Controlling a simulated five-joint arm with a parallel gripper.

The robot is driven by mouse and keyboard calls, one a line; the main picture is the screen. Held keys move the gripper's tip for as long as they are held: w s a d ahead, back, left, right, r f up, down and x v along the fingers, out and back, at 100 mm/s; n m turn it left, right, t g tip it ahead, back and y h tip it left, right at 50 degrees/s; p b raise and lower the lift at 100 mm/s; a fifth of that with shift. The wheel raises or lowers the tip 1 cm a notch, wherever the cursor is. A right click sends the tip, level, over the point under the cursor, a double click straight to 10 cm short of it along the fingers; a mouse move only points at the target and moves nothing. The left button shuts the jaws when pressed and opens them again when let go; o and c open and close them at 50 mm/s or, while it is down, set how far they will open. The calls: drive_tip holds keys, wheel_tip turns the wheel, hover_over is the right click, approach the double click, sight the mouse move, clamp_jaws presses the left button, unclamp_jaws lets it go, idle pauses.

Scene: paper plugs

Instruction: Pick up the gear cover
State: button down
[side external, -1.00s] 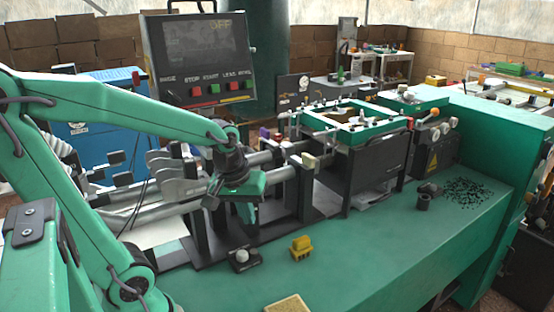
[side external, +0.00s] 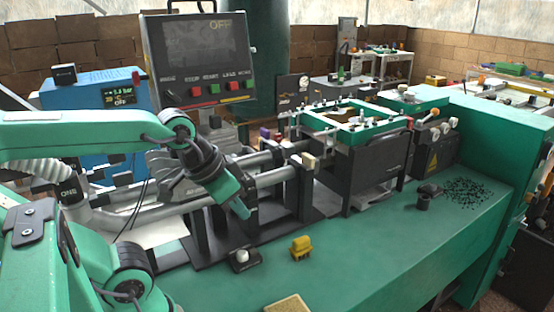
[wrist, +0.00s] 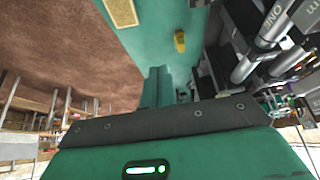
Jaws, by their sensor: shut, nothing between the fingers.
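My gripper (side external: 240,208) is above the dark bench fixture in the side view, tilted down to the right, with its green fingers together and empty. In the wrist view the shut fingers (wrist: 156,84) point away over the green table. I cannot tell for sure which thing is the gear cover. A small dark round piece (side external: 424,202) with a black top sits on the table at the right, well apart from my gripper. A yellow block (side external: 301,247) is on the table nearer to the gripper, and it also shows in the wrist view (wrist: 180,40).
A small black box with a white knob (side external: 241,260) stands below my gripper. Grey bars and dark uprights (side external: 283,176) lie close beside it. A tan pad (side external: 287,305) is at the front edge. Black granules (side external: 466,190) lie at the right. The front-right table is clear.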

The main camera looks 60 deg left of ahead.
drive_tip(key=c, duration=2.2)
unclamp_jaws()
drive_tip(key=c, duration=1.1)
unclamp_jaws()
